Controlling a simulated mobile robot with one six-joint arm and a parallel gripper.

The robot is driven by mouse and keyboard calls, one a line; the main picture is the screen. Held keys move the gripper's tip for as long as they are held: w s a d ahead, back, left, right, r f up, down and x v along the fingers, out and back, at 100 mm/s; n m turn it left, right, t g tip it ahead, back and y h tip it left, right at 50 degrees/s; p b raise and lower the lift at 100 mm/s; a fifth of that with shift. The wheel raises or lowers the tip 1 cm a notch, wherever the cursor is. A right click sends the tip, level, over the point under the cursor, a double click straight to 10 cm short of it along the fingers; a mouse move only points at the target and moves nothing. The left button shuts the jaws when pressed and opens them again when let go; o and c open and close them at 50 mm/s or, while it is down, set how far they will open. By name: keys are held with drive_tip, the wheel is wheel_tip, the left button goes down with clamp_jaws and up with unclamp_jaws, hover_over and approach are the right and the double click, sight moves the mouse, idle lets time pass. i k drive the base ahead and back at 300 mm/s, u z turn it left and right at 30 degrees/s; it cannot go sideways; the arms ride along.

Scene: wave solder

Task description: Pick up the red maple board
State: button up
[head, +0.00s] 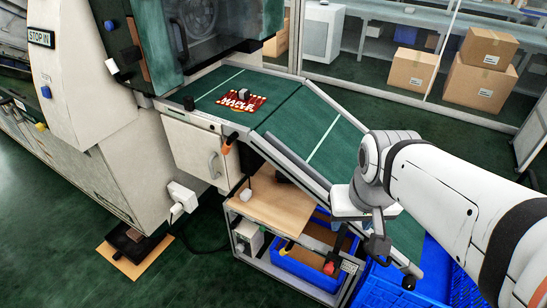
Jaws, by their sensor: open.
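The red maple board (241,101) lies flat on the green conveyor belt, near the machine's opening. It is red with pale lettering that reads MAPLE, and a small grey block-like part stands on it. My gripper (394,272) hangs at the lower right, over the lower end of the sloping belt, well apart from the board. It is open and I see nothing between its fingers. My arm comes in from the right edge and hides part of the sloping belt.
The flat belt (275,112) leads into a sloping belt with raised side rails. The machine (84,70) stands at the left. Blue crates (388,290) sit below the slope, beside a wooden shelf (272,205). Cardboard boxes (480,85) stand behind glass at the back right.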

sight(241, 99)
drive_tip(key=u, duration=0.6)
drive_tip(key=k, duration=1.1)
drive_tip(key=u, duration=1.3)
drive_tip(key=i, duration=1.55)
drive_tip(key=z, duration=0.85)
drive_tip(key=i, duration=1.2)
drive_tip(key=z, duration=1.25)
drive_tip(key=i, duration=0.65)
drive_tip(key=z, duration=0.35)
drive_tip(key=k, duration=0.5)
